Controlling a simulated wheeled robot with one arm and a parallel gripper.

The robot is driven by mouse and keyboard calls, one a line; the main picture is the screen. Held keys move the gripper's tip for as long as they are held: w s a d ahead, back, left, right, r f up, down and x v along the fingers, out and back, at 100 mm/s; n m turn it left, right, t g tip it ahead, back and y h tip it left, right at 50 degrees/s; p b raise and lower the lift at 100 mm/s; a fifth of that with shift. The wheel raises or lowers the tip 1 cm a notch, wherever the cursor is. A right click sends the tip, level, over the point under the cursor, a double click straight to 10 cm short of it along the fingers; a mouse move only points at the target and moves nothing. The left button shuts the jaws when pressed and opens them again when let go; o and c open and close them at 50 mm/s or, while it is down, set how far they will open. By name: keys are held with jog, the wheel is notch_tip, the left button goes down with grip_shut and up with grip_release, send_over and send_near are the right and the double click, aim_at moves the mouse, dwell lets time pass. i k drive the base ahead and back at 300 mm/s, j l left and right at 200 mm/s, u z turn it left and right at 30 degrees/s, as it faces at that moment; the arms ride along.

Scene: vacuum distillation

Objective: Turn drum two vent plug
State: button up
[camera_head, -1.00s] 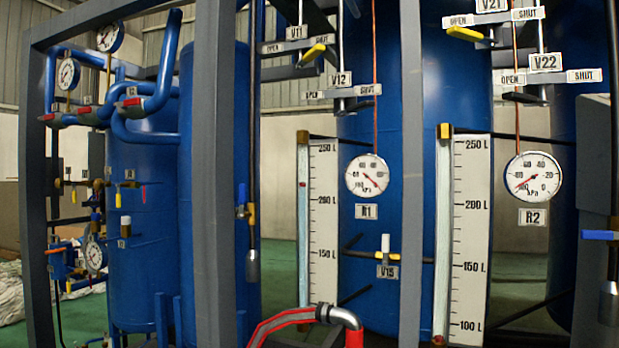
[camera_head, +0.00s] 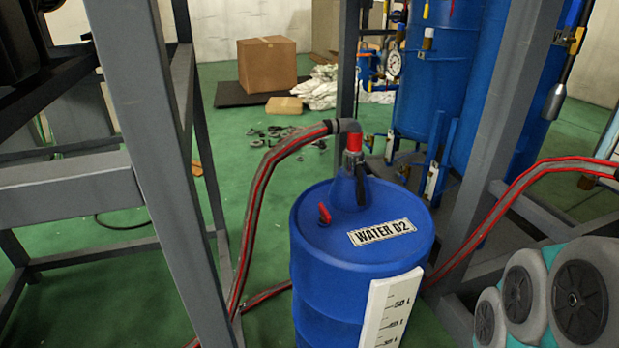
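A blue drum (camera_head: 335,285) labelled "WATER D2" stands upright on the green floor near the middle of the head view. A small red plug (camera_head: 324,213) with a raised handle sits on its lid, left of the label (camera_head: 381,232). A grey hose with a red stripe (camera_head: 268,170) runs to a fitting with a red collar (camera_head: 354,141) at the back of the lid. A white litre scale (camera_head: 392,308) is fixed to the drum's front. My gripper is not in view.
A grey steel post (camera_head: 160,170) stands left of the drum, and another (camera_head: 505,120) stands to the right. Grey wheels (camera_head: 581,298) are at the lower right. A second red-striped hose (camera_head: 520,190) runs right. Loose parts (camera_head: 285,135) and a cardboard box (camera_head: 267,64) lie behind.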

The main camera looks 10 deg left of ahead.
aim_at(325, 218)
jog(key=u, duration=0.8)
